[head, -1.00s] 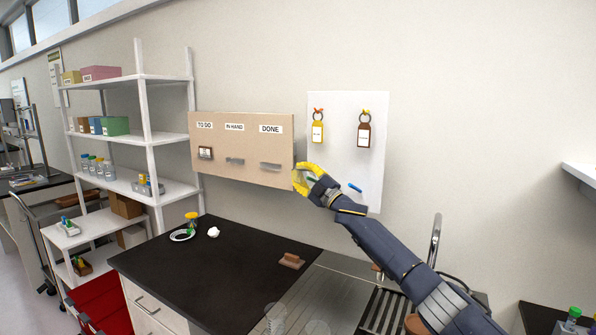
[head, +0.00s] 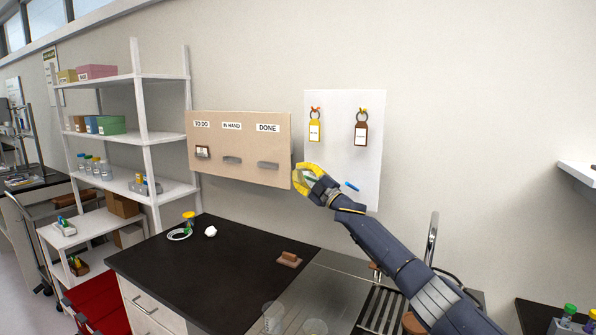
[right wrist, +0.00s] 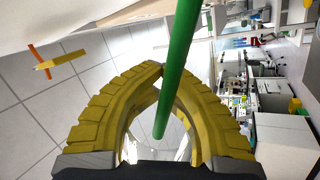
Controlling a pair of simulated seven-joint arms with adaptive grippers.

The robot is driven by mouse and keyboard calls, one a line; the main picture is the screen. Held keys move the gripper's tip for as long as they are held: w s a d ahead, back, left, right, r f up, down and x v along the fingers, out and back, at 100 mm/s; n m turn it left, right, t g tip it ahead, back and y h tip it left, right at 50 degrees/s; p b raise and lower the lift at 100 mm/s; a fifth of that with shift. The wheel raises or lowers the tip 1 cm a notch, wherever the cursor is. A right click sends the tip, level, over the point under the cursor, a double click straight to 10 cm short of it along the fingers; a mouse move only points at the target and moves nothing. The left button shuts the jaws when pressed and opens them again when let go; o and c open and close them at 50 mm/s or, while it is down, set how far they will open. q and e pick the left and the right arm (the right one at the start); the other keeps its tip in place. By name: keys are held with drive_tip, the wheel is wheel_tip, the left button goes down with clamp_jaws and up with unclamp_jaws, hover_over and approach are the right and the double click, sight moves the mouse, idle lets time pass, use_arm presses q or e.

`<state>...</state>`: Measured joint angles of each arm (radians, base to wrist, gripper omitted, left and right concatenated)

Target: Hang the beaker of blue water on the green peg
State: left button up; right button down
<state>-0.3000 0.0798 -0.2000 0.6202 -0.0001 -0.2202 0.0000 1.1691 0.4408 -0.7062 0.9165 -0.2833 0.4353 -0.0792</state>
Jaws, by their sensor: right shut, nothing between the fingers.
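My right gripper (head: 312,180) is at the lower left edge of the white peg panel (head: 345,110). Its yellow fingers are shut with nothing between them. In the right wrist view the fingertips (right wrist: 155,72) meet, and the green peg (right wrist: 178,60) crosses in front of one finger, its free end over the gap behind the tips. In the head view the gripper mostly hides this peg. A clear glass vessel (head: 273,317) stands at the bottom edge of the head view. I cannot make out blue water in any vessel. My left gripper is not in view.
A blue peg (head: 352,187) sticks out just right of my gripper. A yellow tag (head: 315,131) and a brown tag (head: 361,133) hang above. A tan board (head: 240,165) is close on the left. The black bench (head: 220,270) below is mostly clear.

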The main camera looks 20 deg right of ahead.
drive_tip(key=shift+w+d+f, duration=0.25)
drive_tip(key=shift+w+d, duration=0.05)
drive_tip(key=shift+w, duration=0.05)
drive_tip(key=c, duration=2.1)
unclamp_jaws()
drive_tip(key=shift+c, duration=0.2)
drive_tip(key=o, duration=0.6)
drive_tip(key=v, duration=1.2)
drive_tip(key=shift+c, duration=0.3)
